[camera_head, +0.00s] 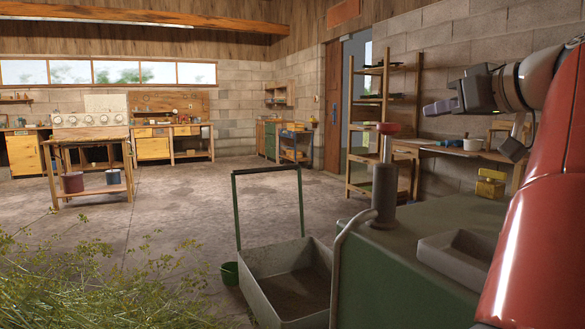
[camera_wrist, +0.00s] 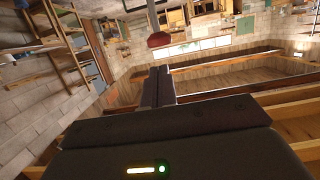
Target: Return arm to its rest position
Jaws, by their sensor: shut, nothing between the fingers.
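My arm is raised at the right side of the head view, and its red link fills the right edge. My gripper (camera_head: 438,107) points left in the air, above the green counter and in front of the block wall. Its fingers are together with nothing between them. In the wrist view the closed fingers (camera_wrist: 158,86) also show, pressed side by side. The wrist view looks tilted, with the wooden ceiling and window in it. My gripper touches nothing.
A green counter (camera_head: 400,275) with a grey cylinder (camera_head: 384,195) topped in red stands below. A metal cart (camera_head: 290,285) is left of it. Wooden shelving (camera_head: 362,120) stands behind. Cut herbs (camera_head: 110,285) fill the lower left. The middle floor (camera_head: 190,195) is open.

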